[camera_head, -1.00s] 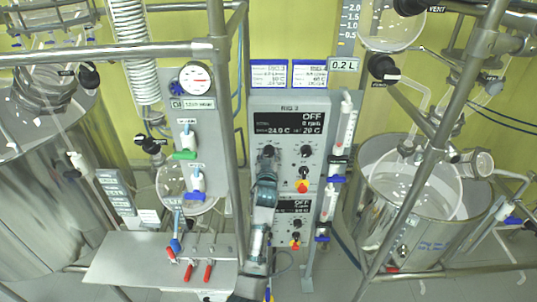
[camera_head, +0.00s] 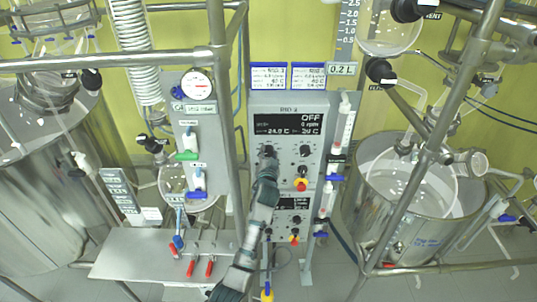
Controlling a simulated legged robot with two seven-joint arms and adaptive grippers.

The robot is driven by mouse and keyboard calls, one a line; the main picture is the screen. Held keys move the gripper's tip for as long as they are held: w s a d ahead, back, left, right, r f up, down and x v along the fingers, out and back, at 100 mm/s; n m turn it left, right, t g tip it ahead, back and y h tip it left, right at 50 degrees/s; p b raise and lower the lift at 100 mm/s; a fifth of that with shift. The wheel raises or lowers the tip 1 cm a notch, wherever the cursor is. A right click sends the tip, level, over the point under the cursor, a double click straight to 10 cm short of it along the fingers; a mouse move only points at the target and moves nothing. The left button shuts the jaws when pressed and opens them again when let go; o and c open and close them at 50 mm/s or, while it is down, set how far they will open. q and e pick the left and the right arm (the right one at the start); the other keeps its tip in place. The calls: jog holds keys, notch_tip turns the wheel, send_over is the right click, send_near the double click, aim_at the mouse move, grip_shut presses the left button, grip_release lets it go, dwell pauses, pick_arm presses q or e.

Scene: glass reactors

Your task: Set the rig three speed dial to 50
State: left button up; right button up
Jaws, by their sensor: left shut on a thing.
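The rig three control box (camera_head: 290,112) stands in the middle, with a dark display (camera_head: 290,124) reading OFF at the top right and small values below. Under the display sit two dark dials, the left dial (camera_head: 268,150) and the right dial (camera_head: 305,151). My left gripper (camera_head: 268,160) reaches up from below and is shut on the left dial, covering its lower part. The dial's pointer and scale are too small and hidden to read. My right gripper is not in view.
A red and yellow stop knob (camera_head: 301,184) sits under the right dial. A second panel (camera_head: 294,205) is below. Blue-handled valves (camera_head: 334,178) flank the box on the right. A metal post (camera_head: 225,120) stands close on the left. A steel vessel (camera_head: 412,215) stands at the right.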

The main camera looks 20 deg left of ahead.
pick_arm(q)
jog(key=shift+f, duration=0.25)
dwell(0.3)
jog(key=o, duration=1.1)
jog(key=shift+c, duration=0.2)
jog(key=shift+o, duration=0.4)
jog(key=shift+w, duration=0.15)
jog(key=v, duration=1.2)
jog(key=shift+w+d+f, duration=0.1)
jog(key=shift+f, duration=0.05)
